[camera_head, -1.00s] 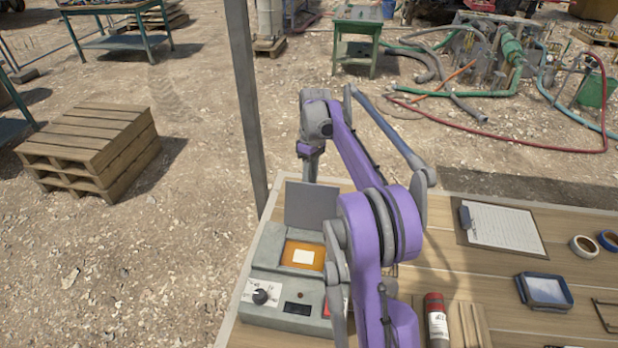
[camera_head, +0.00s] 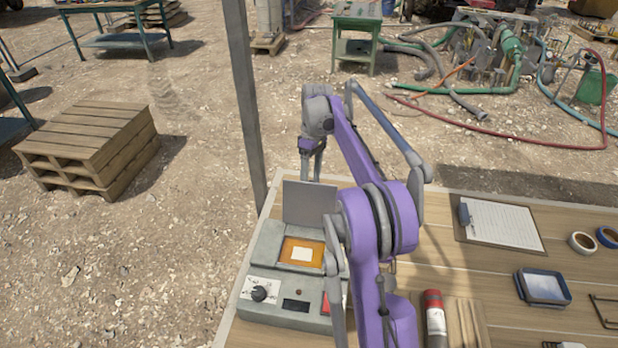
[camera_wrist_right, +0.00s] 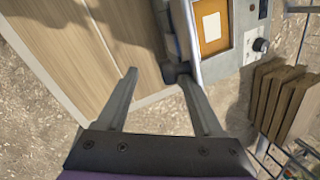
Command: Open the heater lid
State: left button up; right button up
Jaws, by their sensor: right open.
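The heater (camera_head: 290,300) is a grey box at the table's left end, with a knob, a dark display and a red part on its front. Its grey lid (camera_head: 309,204) stands upright at the back, and the orange plate with a pale square (camera_head: 302,253) lies uncovered. My right gripper (camera_head: 312,165) is behind the lid, pointing down. In the right wrist view its fingers (camera_wrist_right: 158,85) are apart with nothing held; the lid's edge (camera_wrist_right: 187,35) is just beyond the right fingertip, and I cannot tell if they touch. My arm hides the heater's right side. My left gripper is not in view.
On the wooden table (camera_head: 450,265) are a red-capped bottle (camera_head: 435,318), a clipboard (camera_head: 502,227), tape rolls (camera_head: 583,243) and a blue-rimmed tray (camera_head: 544,288). A grey post (camera_head: 246,110) stands just behind the table's left corner. Pallets (camera_head: 92,145) lie on the ground at left.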

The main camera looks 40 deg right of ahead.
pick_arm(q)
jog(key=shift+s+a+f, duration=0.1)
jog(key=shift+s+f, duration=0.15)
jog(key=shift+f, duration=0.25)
pick_arm(e)
jog(key=f, duration=0.3)
jog(key=shift+s+d, duration=0.1)
jog(key=shift+s, duration=0.2)
jog(key=shift+w+r, duration=0.1)
jog(key=shift+r, duration=0.05)
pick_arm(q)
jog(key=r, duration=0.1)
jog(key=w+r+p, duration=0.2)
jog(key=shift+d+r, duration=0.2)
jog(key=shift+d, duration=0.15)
pick_arm(e)
jog(key=v, duration=1.3)
jog(key=shift+a+r, duration=0.2)
jog(key=shift+a, duration=0.15)
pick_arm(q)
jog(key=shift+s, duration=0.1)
